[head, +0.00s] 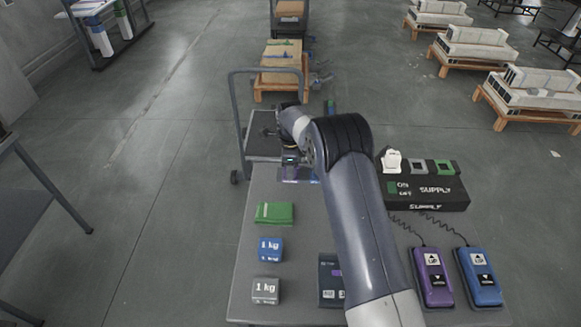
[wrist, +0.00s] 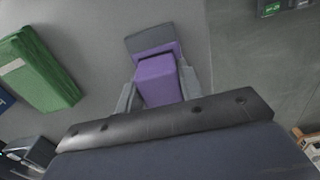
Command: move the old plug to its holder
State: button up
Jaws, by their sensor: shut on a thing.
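My gripper (wrist: 158,92) is shut on a purple block-shaped plug (wrist: 158,78), with one finger on each side of it, in the wrist view. Just beyond the plug is a flat grey piece with a purple strip (wrist: 150,38), which looks like its holder. I cannot tell whether the plug touches it or is seated in it. In the head view my gripper (head: 291,161) is over the far edge of the table, and my arm hides part of the area. A white plug (head: 391,161) stands on the black supply box (head: 425,192) at the right.
Grey and green sockets (head: 445,167) are on the supply box. A trolley (head: 243,130) stands behind.

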jog(key=shift+f, duration=0.2)
jog(key=o, duration=1)
jog(key=shift+f, duration=0.1)
jog(key=shift+c, duration=0.2)
jog(key=shift+o, duration=0.5)
jog(key=shift+s+f, duration=0.1)
jog(key=shift+c, duration=0.8)
jog(key=shift+o, duration=0.8)
jog(key=shift+r+p, duration=1.85)
jog(key=shift+r, duration=1.95)
jog(key=shift+f, duration=0.1)
